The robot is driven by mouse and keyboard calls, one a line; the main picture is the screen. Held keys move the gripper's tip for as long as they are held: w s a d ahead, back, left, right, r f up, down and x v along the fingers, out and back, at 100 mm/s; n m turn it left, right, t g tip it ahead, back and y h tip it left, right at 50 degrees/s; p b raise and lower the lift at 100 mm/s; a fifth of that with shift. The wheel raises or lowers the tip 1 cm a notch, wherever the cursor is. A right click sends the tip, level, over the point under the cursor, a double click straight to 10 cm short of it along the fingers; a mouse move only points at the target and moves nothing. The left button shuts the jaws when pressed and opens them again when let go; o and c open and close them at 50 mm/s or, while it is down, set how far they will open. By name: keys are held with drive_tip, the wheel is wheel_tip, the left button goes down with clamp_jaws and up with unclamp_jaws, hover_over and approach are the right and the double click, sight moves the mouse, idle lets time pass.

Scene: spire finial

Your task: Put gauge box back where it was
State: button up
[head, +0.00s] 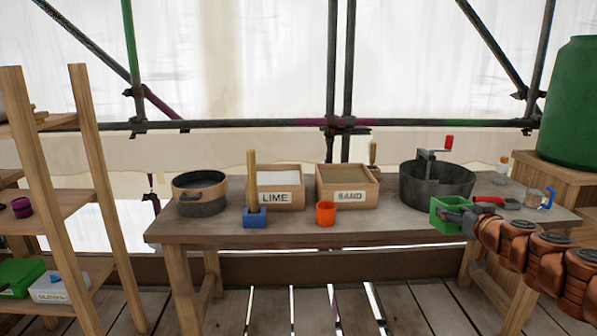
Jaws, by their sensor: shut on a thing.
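The gauge box appears to be the small green open-topped box (446,215) near the front right of the workbench. My gripper (468,218) reaches in from the right and is shut on the right side of the green box. The box looks upright, and I cannot tell whether its bottom touches the bench top. The gripper's fingers are partly hidden by the box and my wrist.
The workbench (375,218) holds a sieve (200,195), a blue block with a wooden handle (254,218), a lime box (278,187), a sand box (345,185), an orange cup (326,213) and a dark mixing tub (437,182). Shelves (92,190) stand left. Bench space between cup and green box is clear.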

drive_tip(key=w+a+f, duration=0.2)
drive_tip(key=w+a, duration=0.1)
drive_tip(key=a, duration=0.6)
drive_tip(key=w+a+f, duration=0.1)
drive_tip(key=w+a, duration=0.3)
drive_tip(key=a, duration=0.5)
drive_tip(key=w+a+f, duration=0.2)
drive_tip(key=w+a, duration=0.1)
drive_tip(key=a, duration=0.6)
drive_tip(key=shift+w+f, duration=0.35)
